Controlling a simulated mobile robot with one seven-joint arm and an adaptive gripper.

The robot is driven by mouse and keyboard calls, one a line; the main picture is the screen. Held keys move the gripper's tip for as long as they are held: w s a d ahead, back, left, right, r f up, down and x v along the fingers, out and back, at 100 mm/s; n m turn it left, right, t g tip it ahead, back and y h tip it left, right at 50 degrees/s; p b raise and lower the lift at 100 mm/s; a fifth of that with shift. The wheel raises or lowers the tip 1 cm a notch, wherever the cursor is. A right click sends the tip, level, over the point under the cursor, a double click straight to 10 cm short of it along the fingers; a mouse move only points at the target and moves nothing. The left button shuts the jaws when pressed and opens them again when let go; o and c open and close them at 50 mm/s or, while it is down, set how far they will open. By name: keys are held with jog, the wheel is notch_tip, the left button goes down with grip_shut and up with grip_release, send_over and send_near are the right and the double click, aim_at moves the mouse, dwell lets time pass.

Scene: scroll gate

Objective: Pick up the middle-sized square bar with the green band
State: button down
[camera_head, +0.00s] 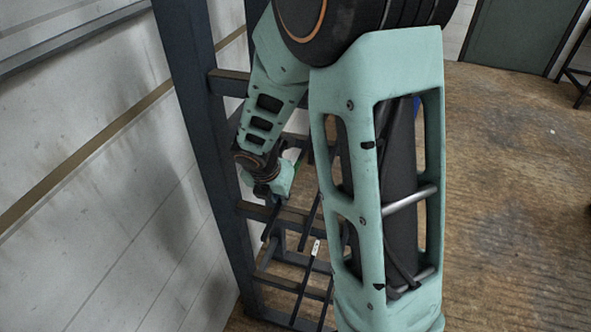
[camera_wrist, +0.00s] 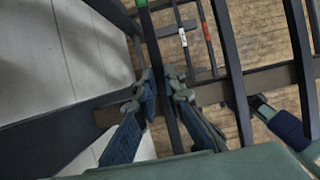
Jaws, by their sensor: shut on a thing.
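The dark bar with the green band (camera_wrist: 141,3) runs down the upper middle of the wrist view, with the band at the top edge. My gripper (camera_wrist: 160,78) is shut on this bar below the band, one finger on each side. The bar continues down past the fingers; its ends are out of view. In the head view my arm hides most of the gripper and bar.
A bar with a white label (camera_wrist: 183,38) and one with a red band (camera_wrist: 207,30) lie to the right of the held bar. The wooden floor (camera_head: 510,200) at right is clear.

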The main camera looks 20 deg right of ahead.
jog(key=shift+w+r, duration=0.1)
jog(key=shift+r, duration=0.05)
jog(key=shift+r+p, duration=0.7)
jog(key=shift+r, duration=0.55)
jog(key=s+a+b, duration=0.1)
jog(key=s+a, duration=0.9)
jog(key=s, duration=0.4)
jog(key=shift+s+a+r+b, duration=0.3)
jog(key=shift+s+r, duration=0.05)
jog(key=shift+r, duration=0.05)
jog(key=shift+w, duration=0.1)
